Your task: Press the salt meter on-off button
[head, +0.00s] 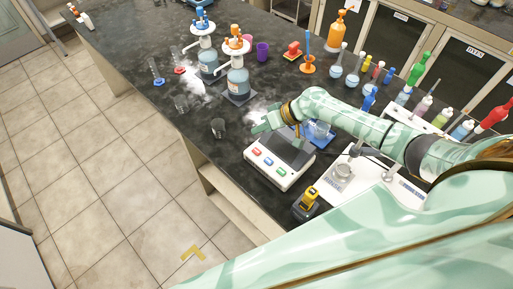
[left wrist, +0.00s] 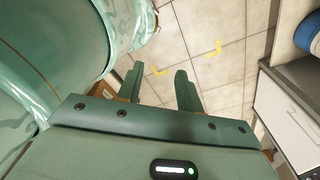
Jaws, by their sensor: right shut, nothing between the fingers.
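A white box-shaped device (head: 254,172) with a dark top and red, blue and green buttons on its sloped front stands near the bench's front edge in the head view. A small yellow handheld device (head: 307,199) with a dark base stands just right of it. I cannot read a label showing which is the salt meter. My right gripper (head: 261,126) is shut and empty, at the far left of the white device, apart from its buttons; my right wrist hides part of its back. My left gripper (left wrist: 161,88) has its fingers apart, empty, above the tiled floor.
A white balance-like unit (head: 371,186) stands right of the yellow device. Two blue bottles with dispensers (head: 238,82) and an empty glass beaker (head: 218,128) stand left and behind. Dropper bottles crowd the back right. White cabinet drawers (left wrist: 287,120) are right of my left gripper.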

